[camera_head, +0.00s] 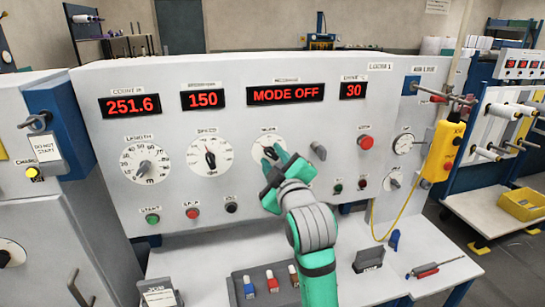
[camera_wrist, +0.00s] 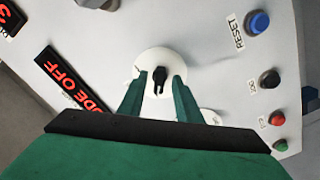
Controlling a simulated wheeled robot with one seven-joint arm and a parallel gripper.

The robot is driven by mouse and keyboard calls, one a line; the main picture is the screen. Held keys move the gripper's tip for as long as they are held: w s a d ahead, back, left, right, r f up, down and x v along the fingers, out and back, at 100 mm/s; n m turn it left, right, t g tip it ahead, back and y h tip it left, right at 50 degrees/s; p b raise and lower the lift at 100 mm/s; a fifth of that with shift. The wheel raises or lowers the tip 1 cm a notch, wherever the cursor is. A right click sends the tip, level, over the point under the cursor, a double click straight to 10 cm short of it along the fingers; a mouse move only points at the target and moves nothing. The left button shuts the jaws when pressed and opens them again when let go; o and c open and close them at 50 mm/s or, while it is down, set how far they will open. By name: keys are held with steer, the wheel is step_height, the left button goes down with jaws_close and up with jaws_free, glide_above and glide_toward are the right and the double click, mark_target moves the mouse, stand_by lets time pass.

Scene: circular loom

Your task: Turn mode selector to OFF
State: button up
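The mode selector is a black pointer knob (camera_wrist: 159,78) on a round white dial (camera_wrist: 158,60). In the head view the dial (camera_head: 262,142) is partly hidden by my gripper (camera_head: 276,160). The red display (camera_head: 286,93) above it reads MODE OFF. In the wrist view my gripper (camera_wrist: 158,84) has its two green fingers apart, one on each side of the knob. Gaps show between the knob and the fingers, so I hold nothing. The dial's markings are too small or hidden to read.
The speed dial (camera_head: 210,156) and length dial (camera_head: 145,164) sit to the left. A red button (camera_head: 366,142) and a yellow pendant (camera_head: 442,150) are to the right. In the wrist view a blue RESET button (camera_wrist: 258,22) is near. Small coloured items stand on the shelf (camera_head: 215,265) below.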

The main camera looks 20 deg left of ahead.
steer(key=shift+v, duration=3)
